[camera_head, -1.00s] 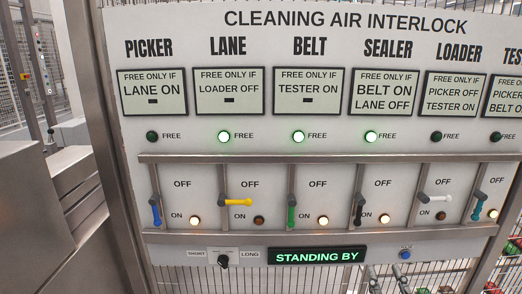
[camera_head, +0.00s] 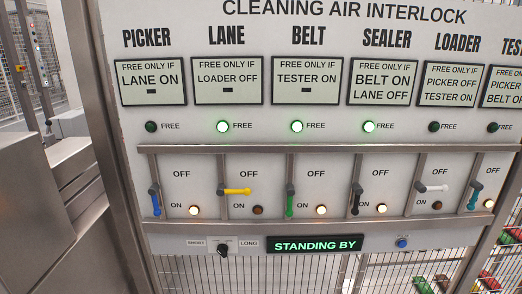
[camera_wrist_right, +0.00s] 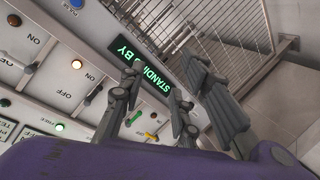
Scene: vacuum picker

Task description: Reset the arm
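The interlock panel (camera_head: 300,235) fills the head view. The blue picker lever (camera_head: 155,203), green belt lever (camera_head: 290,204), black sealer lever (camera_head: 357,202) and teal tester lever (camera_head: 474,198) hang down, their ON lamps lit. The yellow lane lever (camera_head: 237,191) and white loader lever (camera_head: 435,188) lie sideways, their ON lamps dark. FREE lamps glow for lane (camera_head: 223,127), belt and sealer. The display (camera_head: 316,244) reads STANDING BY. My right gripper (camera_wrist_right: 160,75) is open in the right wrist view, its fingers apart with nothing between them. My left gripper is not in view.
A selector knob (camera_head: 223,250) marked LONG on its right and a blue button (camera_head: 402,243) sit along the panel's lower strip. Wire fence (camera_head: 270,275) runs below the panel. Red and green items (camera_head: 440,282) show behind it at the right.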

